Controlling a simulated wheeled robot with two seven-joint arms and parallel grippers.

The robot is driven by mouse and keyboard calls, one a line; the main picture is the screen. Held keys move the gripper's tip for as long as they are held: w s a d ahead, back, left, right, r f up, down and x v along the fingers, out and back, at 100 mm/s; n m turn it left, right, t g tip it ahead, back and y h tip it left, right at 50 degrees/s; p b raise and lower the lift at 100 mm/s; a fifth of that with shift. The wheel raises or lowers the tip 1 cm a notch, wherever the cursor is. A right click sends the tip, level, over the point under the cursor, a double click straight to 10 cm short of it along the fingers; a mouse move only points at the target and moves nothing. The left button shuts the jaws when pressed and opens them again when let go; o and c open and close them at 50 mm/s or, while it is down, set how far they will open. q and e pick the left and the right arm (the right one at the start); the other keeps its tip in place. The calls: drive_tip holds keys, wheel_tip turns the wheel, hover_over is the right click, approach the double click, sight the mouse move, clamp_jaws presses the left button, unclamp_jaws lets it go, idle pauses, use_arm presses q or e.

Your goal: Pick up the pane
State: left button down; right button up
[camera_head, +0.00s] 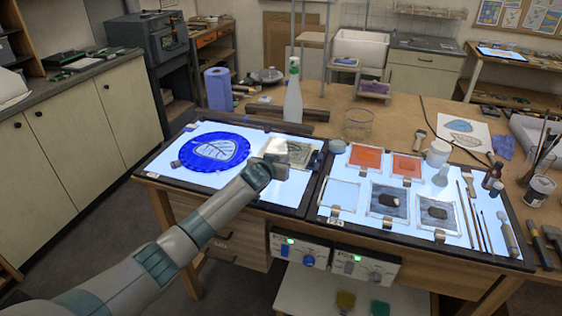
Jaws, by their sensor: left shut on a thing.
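My left arm reaches up from the bottom left, and its gripper (272,160) is over the right part of the left light panel (205,184). It is shut on a pale, see-through pane (275,146), partly hidden by the gripper. A patterned grey-green sheet (300,152) shows just right of the pane; I cannot tell whether the pane touches it. On the right light panel lie two orange panes (366,157) (407,166), a clear pane (342,193) and two grey panes with dark patches (388,200) (438,213). My right gripper is not in view.
A spray bottle (293,100) and blue paper roll (218,89) stand behind.

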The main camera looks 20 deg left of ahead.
sight(280, 152)
use_arm(q)
drive_tip(key=shift+r, duration=0.45)
wheel_tip(280, 152, up, 3)
drive_tip(key=shift+d+f+b, duration=0.1)
drive_tip(key=shift+f+b, duration=0.1)
drive_tip(key=shift+b, duration=0.7)
drive_tip(key=s+d+r+b, duration=0.3)
drive_tip(key=d+r, duration=0.4)
drive_tip(key=d, duration=0.4)
drive_tip(key=shift+b, duration=0.4)
